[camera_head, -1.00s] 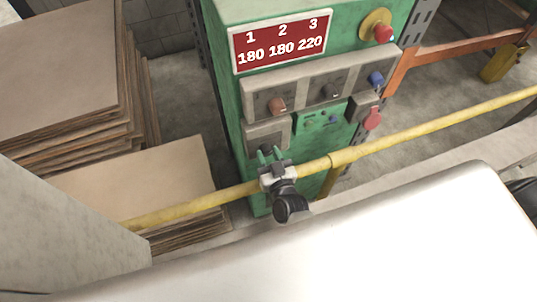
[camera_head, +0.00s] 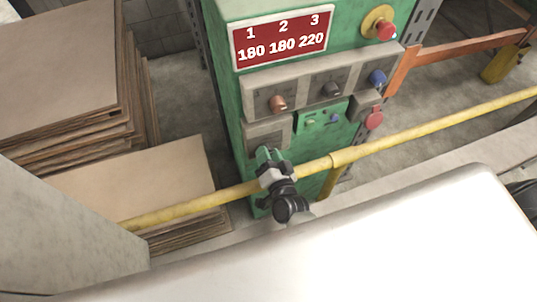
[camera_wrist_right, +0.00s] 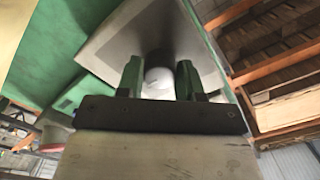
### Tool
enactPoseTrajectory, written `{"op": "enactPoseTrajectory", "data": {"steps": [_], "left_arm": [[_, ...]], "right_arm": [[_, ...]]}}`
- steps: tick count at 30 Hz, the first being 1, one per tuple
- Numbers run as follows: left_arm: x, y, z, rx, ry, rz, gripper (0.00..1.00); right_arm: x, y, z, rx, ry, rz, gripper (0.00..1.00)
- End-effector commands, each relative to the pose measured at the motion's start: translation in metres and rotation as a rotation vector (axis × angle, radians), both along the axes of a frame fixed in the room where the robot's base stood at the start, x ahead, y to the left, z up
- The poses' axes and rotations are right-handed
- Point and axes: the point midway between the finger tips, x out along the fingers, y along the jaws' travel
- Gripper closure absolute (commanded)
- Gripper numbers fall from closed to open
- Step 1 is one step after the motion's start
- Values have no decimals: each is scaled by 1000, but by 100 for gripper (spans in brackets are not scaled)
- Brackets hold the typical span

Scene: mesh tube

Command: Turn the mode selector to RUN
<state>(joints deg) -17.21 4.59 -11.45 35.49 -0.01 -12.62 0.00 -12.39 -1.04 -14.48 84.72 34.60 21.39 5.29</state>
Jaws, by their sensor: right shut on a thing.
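A green control cabinet (camera_head: 228,90) stands in the middle of the head view. The selector knob lies at the small grey plate (camera_head: 262,134) at the cabinet's lower left, and my right gripper (camera_head: 267,156) covers it there. In the wrist view the knob (camera_wrist_right: 159,77) is a pale round end between the two green fingers of my right gripper (camera_wrist_right: 159,84), which is shut on it. The knob's pointer and the plate's markings cannot be made out. My left gripper is not in view.
A yellow rail (camera_head: 400,138) crosses in front of the cabinet, close to my right wrist. Other knobs, copper (camera_head: 278,103), black (camera_head: 332,89) and blue (camera_head: 377,77), sit above. A red button (camera_head: 384,30) is at the top right. Stacked boards (camera_head: 60,60) stand left.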

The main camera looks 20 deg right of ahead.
Motion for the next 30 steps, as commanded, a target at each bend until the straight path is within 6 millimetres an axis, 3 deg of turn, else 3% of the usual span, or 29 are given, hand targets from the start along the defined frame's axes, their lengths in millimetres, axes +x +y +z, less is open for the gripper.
{"op": "enactPoseTrajectory", "data": {"steps": [20,21,24,25,30], "left_arm": [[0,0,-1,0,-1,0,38],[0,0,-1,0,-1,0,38],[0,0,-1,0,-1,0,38],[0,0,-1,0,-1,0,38],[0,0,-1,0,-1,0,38]], "right_arm": [[1,0,1,67,-1,0,87],[1,0,1,67,-1,0,59],[0,0,1,66,0,-1,44],[0,0,1,66,0,-1,39],[0,0,1,66,1,0,38]]}}
